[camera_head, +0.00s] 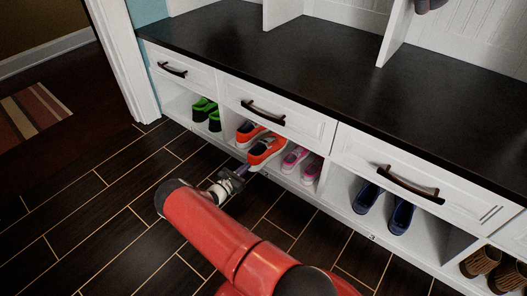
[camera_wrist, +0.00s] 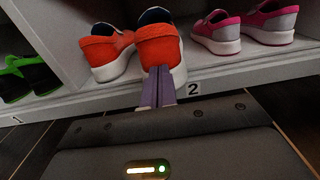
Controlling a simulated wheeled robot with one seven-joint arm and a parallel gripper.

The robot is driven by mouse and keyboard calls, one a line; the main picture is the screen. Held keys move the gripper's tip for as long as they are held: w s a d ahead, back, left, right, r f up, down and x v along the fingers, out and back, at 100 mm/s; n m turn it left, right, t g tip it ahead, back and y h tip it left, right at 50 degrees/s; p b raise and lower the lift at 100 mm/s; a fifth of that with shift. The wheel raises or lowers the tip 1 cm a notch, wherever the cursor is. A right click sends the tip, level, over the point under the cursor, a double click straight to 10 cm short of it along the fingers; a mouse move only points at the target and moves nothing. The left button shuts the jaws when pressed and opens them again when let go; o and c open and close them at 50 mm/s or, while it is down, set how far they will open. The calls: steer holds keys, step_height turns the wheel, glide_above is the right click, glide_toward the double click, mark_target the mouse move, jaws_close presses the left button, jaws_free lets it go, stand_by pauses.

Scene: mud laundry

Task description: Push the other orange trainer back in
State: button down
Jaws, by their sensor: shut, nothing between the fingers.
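Two orange trainers with white soles stand side by side in the cubby marked 2. The right orange trainer (camera_head: 266,149) sticks out farther toward the front edge than the left orange trainer (camera_head: 249,130). In the wrist view the right orange trainer (camera_wrist: 160,47) is straight ahead, and the left orange trainer (camera_wrist: 103,50) is beside it, set deeper. My gripper (camera_head: 243,170) is shut and empty, low in front of the cubby. In the wrist view its purple fingertips (camera_wrist: 159,72) overlap the heel of the right trainer; I cannot tell whether they touch it.
Pink and grey shoes (camera_head: 294,158) stand close on the right in the same cubby. Green and black shoes (camera_head: 207,113) are in the cubby to the left, past a white divider. Blue shoes (camera_head: 383,205) are farther right. The dark tiled floor (camera_head: 100,215) in front is clear.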

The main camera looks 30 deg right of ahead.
steer(key=shift+b+x, duration=0.95)
steer(key=shift+x, duration=1.2)
steer(key=shift+b+x, duration=0.3)
steer(key=shift+x, duration=2.05)
steer(key=p+v, duration=0.1)
steer(key=v, duration=0.9)
steer(key=shift+p, duration=0.4)
steer(key=shift+a, duration=0.15)
step_height(320, 180, up, 33)
steer(key=m+g+y+p, duration=0.6)
steer(key=m+g+y, duration=0.2)
steer(key=m, duration=0.7)
glide_above(251, 163)
steer(key=s+a, duration=0.8)
steer(key=s, duration=0.4)
steer(key=s+a+r+m+t+y+p, duration=0.2)
steer(key=s+a+r, duration=0.5)
steer(key=s+r, duration=0.4)
steer(key=s+a+r+m+t+y+p, duration=0.3)
steer(key=s+a+r+m+t+y, duration=0.2)
steer(key=s+r, duration=0.7)
steer(key=s+a+y, duration=0.1)
steer(key=a+y, duration=0.1)
steer(key=shift+a+p, duration=0.35)
